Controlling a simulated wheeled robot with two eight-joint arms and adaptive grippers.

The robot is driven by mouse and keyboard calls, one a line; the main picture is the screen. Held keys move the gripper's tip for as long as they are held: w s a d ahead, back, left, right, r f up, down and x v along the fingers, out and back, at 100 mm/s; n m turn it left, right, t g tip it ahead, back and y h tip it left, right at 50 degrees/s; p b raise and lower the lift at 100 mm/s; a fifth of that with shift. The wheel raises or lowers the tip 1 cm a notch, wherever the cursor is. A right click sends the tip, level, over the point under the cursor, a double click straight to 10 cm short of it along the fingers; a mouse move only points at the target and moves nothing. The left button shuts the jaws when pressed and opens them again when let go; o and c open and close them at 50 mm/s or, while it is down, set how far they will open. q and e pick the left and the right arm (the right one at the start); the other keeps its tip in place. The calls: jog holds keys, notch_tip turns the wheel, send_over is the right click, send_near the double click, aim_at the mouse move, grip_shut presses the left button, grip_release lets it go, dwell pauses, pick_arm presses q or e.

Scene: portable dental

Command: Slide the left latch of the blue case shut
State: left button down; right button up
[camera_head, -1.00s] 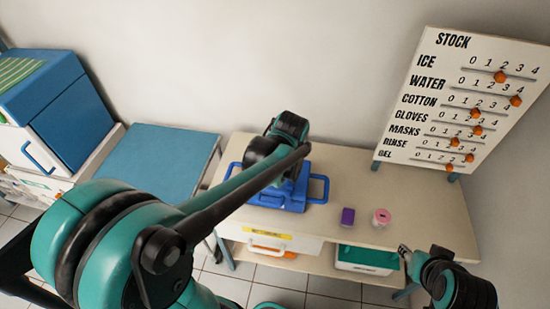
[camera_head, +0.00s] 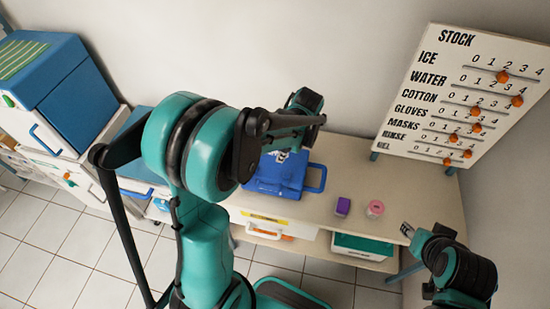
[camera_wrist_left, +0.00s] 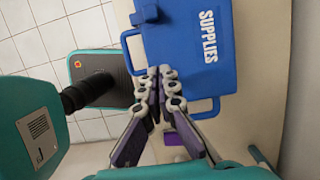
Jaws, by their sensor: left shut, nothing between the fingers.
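The blue case (camera_head: 274,184) lies on the beige table, partly hidden behind my left arm. In the left wrist view, the case (camera_wrist_left: 185,60) shows white "SUPPLIES" lettering, with handle loops at its left and bottom.
A purple box (camera_head: 343,206) and a pink-lidded jar (camera_head: 375,209) stand right of the case. A stock board (camera_head: 460,95) with orange sliders stands behind at right. A drawer and a green-and-white box (camera_head: 362,247) are under the tabletop. Blue and white cabinets are at left.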

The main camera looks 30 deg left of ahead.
aim_at(262, 172)
pick_arm(q)
jog(key=b+x, duration=0.2)
jog(key=x, duration=0.7)
jog(key=a, duration=0.2)
jog(key=shift+s+a+r, duration=0.25)
jog(key=shift+s+a, duration=0.05)
jog(key=shift+s, duration=0.05)
jog(key=shift+s+a, duration=0.15)
jog(key=shift+a, duration=0.35)
jog(key=a, duration=0.3)
jog(key=shift+s+a+b, duration=0.2)
jog(key=shift+s+b, duration=0.1)
jog(key=shift+s, duration=0.1)
